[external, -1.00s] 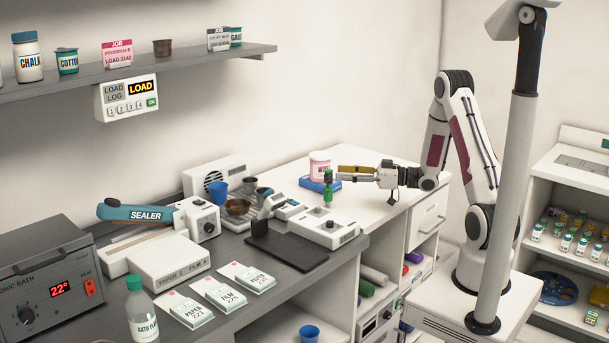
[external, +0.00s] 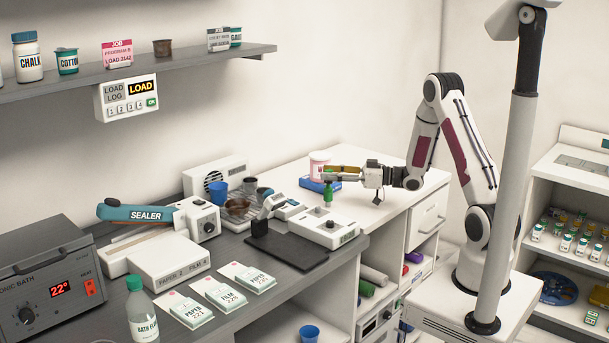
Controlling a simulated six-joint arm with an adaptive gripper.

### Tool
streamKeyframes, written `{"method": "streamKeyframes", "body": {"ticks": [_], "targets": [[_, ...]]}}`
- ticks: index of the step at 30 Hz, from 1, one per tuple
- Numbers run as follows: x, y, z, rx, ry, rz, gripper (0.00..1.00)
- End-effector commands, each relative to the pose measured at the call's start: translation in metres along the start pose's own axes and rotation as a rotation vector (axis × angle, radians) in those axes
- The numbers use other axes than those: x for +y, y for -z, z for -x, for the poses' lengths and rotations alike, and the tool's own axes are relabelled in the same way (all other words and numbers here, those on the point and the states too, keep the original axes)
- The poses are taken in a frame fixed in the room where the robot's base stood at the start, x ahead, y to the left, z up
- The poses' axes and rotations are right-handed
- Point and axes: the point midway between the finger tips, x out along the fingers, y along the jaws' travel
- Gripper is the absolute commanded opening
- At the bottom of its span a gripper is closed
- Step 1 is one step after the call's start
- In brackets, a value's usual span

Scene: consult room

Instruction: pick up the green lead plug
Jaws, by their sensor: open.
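The green lead plug (external: 328,193) stands upright on the white device (external: 322,228) near the middle of the counter. My gripper (external: 333,174) points left and sits level at the top of the plug. Its fingers are open, and the plug's upper end is at the fingertips. I cannot tell whether the fingers touch the plug.
A pink and white tub (external: 319,162) on a blue base (external: 318,184) stands right behind the gripper. A dark mat (external: 288,250) lies in front of the device. A blue cup (external: 221,191) and brown bowl (external: 238,206) are to the left. The white counter at right is clear.

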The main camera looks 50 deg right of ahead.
Motion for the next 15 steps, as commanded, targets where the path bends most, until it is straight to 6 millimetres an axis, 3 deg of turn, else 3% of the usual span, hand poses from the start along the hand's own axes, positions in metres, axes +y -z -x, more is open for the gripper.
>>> {"method": "streamKeyframes", "body": {"ticks": [15], "targets": [[0.0003, 0.0001, -0.0081, 0.000, -0.001, 0.000, 0.40]]}}
